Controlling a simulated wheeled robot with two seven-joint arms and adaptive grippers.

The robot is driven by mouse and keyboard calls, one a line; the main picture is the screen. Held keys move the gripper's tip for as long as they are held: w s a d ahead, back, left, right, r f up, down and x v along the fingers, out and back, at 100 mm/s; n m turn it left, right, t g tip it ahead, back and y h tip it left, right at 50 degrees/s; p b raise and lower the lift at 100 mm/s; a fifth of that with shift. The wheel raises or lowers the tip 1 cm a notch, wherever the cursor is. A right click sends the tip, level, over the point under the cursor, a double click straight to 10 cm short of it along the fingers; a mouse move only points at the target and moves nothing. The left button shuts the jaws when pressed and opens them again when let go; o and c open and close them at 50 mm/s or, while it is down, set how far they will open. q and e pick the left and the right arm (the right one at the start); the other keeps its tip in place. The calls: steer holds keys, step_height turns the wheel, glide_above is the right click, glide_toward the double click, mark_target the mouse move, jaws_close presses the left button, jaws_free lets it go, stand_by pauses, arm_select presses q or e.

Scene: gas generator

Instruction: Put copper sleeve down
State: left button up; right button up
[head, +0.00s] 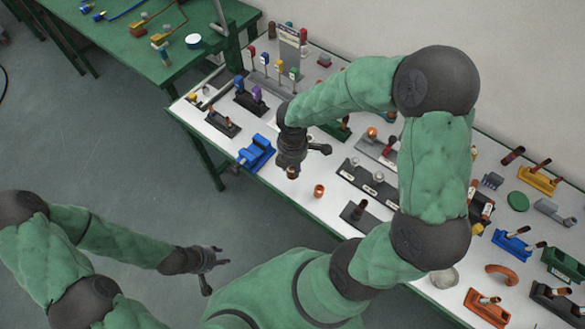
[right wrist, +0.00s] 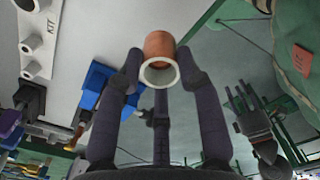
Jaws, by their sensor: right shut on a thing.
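The copper sleeve (right wrist: 158,45) is a short copper-coloured tube with a pale ring at its near end. My right gripper (right wrist: 160,72) is shut on it, with fingers on both sides. In the head view the right gripper (head: 292,168) points down over the front part of the white table (head: 285,200), and the sleeve (head: 292,173) shows small at its fingertips. Whether it touches the table cannot be told. My left gripper (head: 215,268) is open and empty, low over the floor in front of the table.
A separate orange-copper ring (head: 319,190) stands on the table just right of the right gripper. A blue vise-like block (head: 256,152) is left of it, and a dark block with a peg (head: 358,213) is to the right. Bare white tabletop lies around the ring.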

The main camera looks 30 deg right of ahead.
mark_target(292, 167)
steer(key=w+f, duration=0.1)
steer(key=w+d+f, duration=0.1)
steer(key=f, duration=0.1)
steer(key=shift+w+d+f+b, duration=0.1)
steer(key=shift+w+d+b, duration=0.05)
steer(key=shift+b, duration=0.25)
steer(key=shift+w+d+f+b, duration=0.15)
steer(key=shift+f+b, duration=0.5)
steer(key=shift+f, duration=0.95)
steer(key=shift+f, duration=0.1)
steer(key=o, duration=1.1)
steer(key=shift+o, duration=0.2)
